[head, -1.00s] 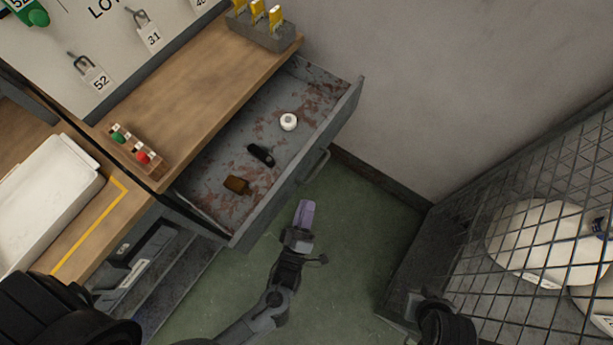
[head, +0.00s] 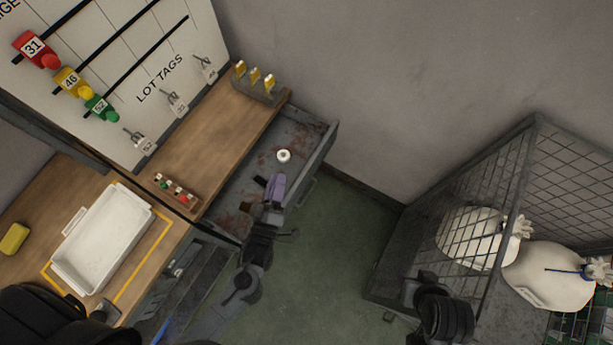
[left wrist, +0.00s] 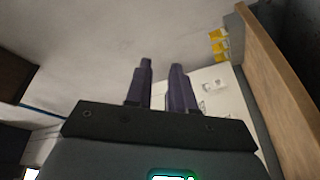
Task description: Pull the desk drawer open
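The desk drawer (head: 322,152) stands open under the wooden desktop, its grey worn inside showing in the head view. Its handle (head: 308,188) is on the outer front face. My left gripper (head: 277,187), with purple fingers, overlaps the drawer's front edge in the head view and hides part of the inside. I cannot tell its height above the drawer. In the left wrist view its two fingers (left wrist: 160,85) are apart with nothing between them. It is off the handle. My right gripper's fingers are not seen; only a dark part of my right arm shows.
A white roll (head: 284,156) and a dark item (head: 260,181) lie in the drawer. A tag holder (head: 262,88) and a small peg block (head: 176,190) sit on the desktop. A white tray (head: 104,238) is at left. A wire cage (head: 470,165) with white sacks stands right; green floor lies between.

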